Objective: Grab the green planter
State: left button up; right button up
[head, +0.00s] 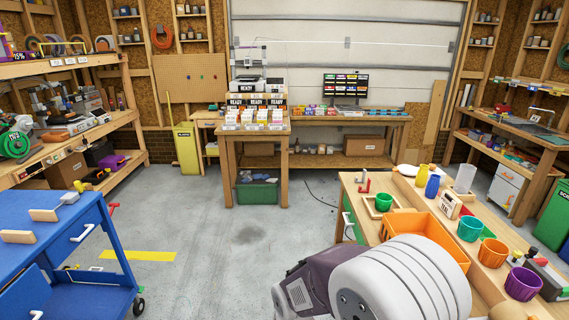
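A small green planter (383,202) stands upright in a shallow wooden tray at the left end of the workbench on the right. A larger teal-green pot (469,228) stands farther right on the same bench, behind the orange bin. Neither gripper shows in the head view. One of my arm's thick white and purple-grey links fills the bottom centre and covers part of the bench front.
An orange bin (437,229) sits right of the planter. Yellow (422,176), blue (432,186), orange (493,252) and purple (523,284) pots stand along the bench (355,208). A blue cart (85,208) stands left.

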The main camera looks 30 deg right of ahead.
aim_at(383, 203)
jog(key=i+l+z, duration=0.15)
jog(key=i+z, duration=0.75)
jog(key=i+j+z, duration=0.15)
jog(key=i+z, duration=0.15)
jog(key=z, duration=0.15)
jog(key=i+j+z, duration=0.25)
jog(key=z, duration=0.2)
jog(key=i+j+z, duration=0.65)
jog(key=j+z, duration=0.2)
jog(key=i+j+z, duration=0.35)
jog(key=j, duration=0.2)
jog(key=i+j+z, duration=0.1)
jog(key=j+z, duration=0.2)
jog(key=j, duration=0.25)
jog(key=i+j+z, duration=0.1)
jog(key=j+z, duration=0.25)
jog(key=j, duration=0.25)
jog(key=j+z, duration=0.3)
jog(key=j, duration=0.35)
jog(key=i+j, duration=0.15)
jog(key=i, duration=0.1)
